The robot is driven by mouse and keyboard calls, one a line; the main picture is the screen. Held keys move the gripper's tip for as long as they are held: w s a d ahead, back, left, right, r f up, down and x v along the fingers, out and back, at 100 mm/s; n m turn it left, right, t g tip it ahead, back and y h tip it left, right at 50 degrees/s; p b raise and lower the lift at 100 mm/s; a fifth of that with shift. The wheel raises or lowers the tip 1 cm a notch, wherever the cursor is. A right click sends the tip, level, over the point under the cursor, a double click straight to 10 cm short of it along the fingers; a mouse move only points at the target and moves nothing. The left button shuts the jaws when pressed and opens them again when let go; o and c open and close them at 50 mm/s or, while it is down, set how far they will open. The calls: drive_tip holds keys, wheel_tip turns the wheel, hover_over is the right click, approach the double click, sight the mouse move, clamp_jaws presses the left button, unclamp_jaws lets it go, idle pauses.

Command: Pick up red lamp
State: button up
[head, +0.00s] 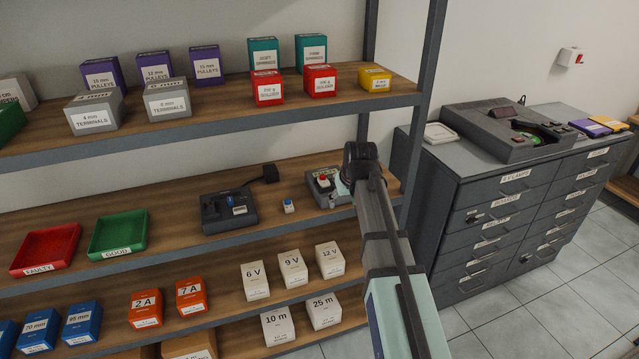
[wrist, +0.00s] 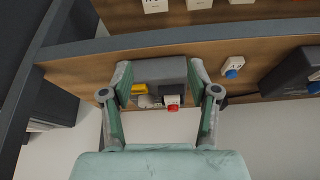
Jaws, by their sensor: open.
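A small red-topped white piece, which looks like the red lamp (head: 323,182), sits on a grey device (head: 322,199) on the middle shelf in the head view. In the wrist view the red lamp (wrist: 173,107) shows at the near side of the grey device (wrist: 160,67), beside a yellow block (wrist: 145,88) and a pale round piece. My gripper (wrist: 160,88) is open, its fingers on either side of the device in that view, with nothing held. In the head view my gripper (head: 347,184) partly hides the device's right side. Contact cannot be told.
A small white-and-blue piece (head: 288,207) and a dark device (head: 229,211) stand left along the shelf. Red (head: 46,250) and green (head: 118,234) trays lie farther left. The upper shelf (head: 210,103) is overhead; a shelf post (head: 421,110) stands close right, before a drawer cabinet (head: 520,190).

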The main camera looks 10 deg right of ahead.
wheel_tip(320, 180, up, 2)
drive_tip(key=w, duration=0.1)
drive_tip(key=n+p, duration=0.1)
drive_tip(key=p, duration=0.3)
approach(324, 179)
drive_tip(key=x, duration=0.6)
drive_tip(key=shift+w, duration=0.25)
wheel_tip(324, 179, down, 2)
drive_tip(key=shift+w+f, duration=0.15)
drive_tip(key=shift+w, duration=0.05)
drive_tip(key=shift+f, duration=0.3)
drive_tip(key=c, duration=1.1)
drive_tip(key=shift+w+r, duration=0.1)
drive_tip(key=shift+r, duration=0.1)
